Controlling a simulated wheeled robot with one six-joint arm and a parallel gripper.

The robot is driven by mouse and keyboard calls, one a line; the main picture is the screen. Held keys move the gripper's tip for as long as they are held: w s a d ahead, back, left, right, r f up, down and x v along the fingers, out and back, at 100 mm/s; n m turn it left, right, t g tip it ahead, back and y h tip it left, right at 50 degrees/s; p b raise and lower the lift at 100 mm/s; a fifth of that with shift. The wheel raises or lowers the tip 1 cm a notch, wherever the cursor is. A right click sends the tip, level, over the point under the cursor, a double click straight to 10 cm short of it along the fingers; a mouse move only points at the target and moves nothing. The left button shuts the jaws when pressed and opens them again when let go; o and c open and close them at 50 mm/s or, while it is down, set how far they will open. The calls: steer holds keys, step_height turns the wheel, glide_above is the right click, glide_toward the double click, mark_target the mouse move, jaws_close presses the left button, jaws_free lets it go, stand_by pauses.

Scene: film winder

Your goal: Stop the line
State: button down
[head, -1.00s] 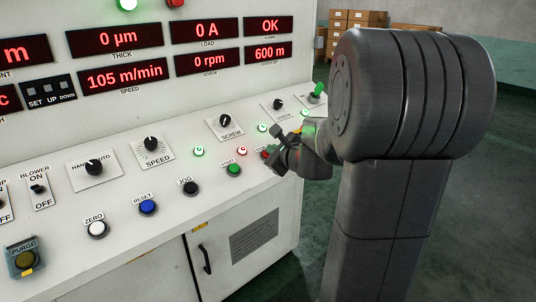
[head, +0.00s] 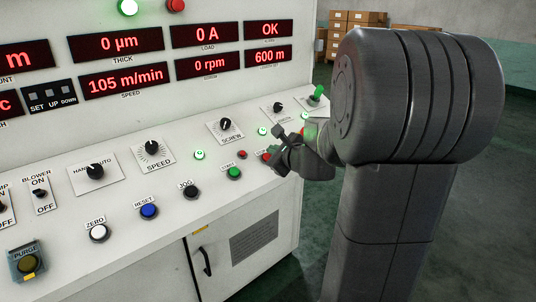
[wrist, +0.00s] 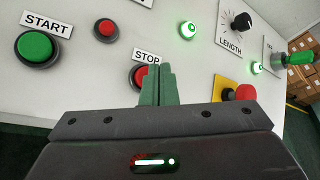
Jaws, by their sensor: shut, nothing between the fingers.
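The red STOP button (wrist: 138,77) shows in the wrist view below its STOP label, partly hidden behind my gripper fingers. In the head view only a bit of the red STOP button (head: 266,156) shows beside my gripper (head: 279,147). My gripper (wrist: 157,72) is shut and empty, with its fingertips over the right part of the button. I cannot tell whether they touch it. The speed display (head: 126,79) reads 105 m/min.
The green START button (wrist: 35,47) is left of STOP. A red lamp (wrist: 106,29) and a green lamp (wrist: 188,30) sit behind. A red mushroom button (wrist: 244,93) on a yellow plate is to the right, near my gripper. The LENGTH knob (wrist: 242,21) is farther back.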

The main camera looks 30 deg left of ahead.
steer(key=shift+r, duration=0.1)
steer(key=shift+s+d+r+p, duration=0.15)
steer(key=shift+d+r+p, duration=0.2)
steer(key=shift+r+p, duration=0.3)
steer(key=shift+s+d+r+p, duration=0.1)
steer(key=shift+d+r+p, duration=0.25)
steer(key=shift+r+p, duration=0.35)
steer(key=shift+s+d+r+p, duration=0.15)
steer(key=shift+d+r+p, duration=0.25)
steer(key=shift+r, duration=0.4)
stand_by(1.2)
